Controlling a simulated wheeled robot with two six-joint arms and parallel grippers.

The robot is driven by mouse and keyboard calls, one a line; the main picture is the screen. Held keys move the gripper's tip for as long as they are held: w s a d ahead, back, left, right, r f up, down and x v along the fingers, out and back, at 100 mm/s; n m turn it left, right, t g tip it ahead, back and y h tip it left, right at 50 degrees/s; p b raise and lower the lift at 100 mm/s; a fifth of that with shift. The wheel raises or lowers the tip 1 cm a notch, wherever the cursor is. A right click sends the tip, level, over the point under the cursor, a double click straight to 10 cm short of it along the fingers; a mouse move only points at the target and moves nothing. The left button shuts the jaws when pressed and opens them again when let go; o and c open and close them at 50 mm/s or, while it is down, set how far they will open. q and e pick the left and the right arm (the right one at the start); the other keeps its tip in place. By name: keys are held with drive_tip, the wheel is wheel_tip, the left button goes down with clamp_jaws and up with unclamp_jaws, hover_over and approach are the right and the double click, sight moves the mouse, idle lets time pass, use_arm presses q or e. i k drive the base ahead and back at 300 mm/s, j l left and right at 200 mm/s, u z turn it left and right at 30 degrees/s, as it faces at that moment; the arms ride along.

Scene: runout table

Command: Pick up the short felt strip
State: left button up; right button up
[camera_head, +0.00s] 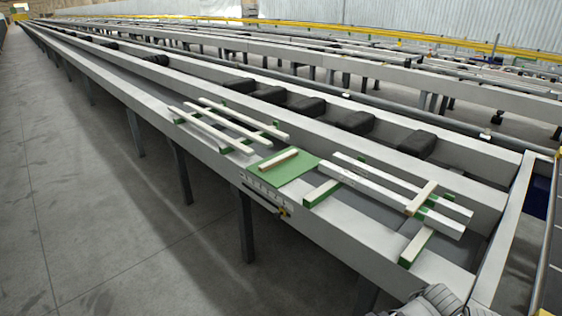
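A short cream strip (278,160) lies on a green mat (286,177) on the runout table (150,105). Three other short cream pieces with green sides lie to the right: one beside the mat (321,193), one across the long bars (421,198), and one nearer the table's right end (416,246). I cannot tell from the picture which of these are felt.
Long pale bars (222,125) rest on green-sided pieces left of the mat. Black blocks (353,121) line the channel behind. A scale-like plate (266,192) is on the front edge. Grey floor (110,220) is open in front.

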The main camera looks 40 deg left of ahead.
sight(269, 164)
drive_tip(key=i, duration=0.45)
drive_tip(key=u, duration=1.5)
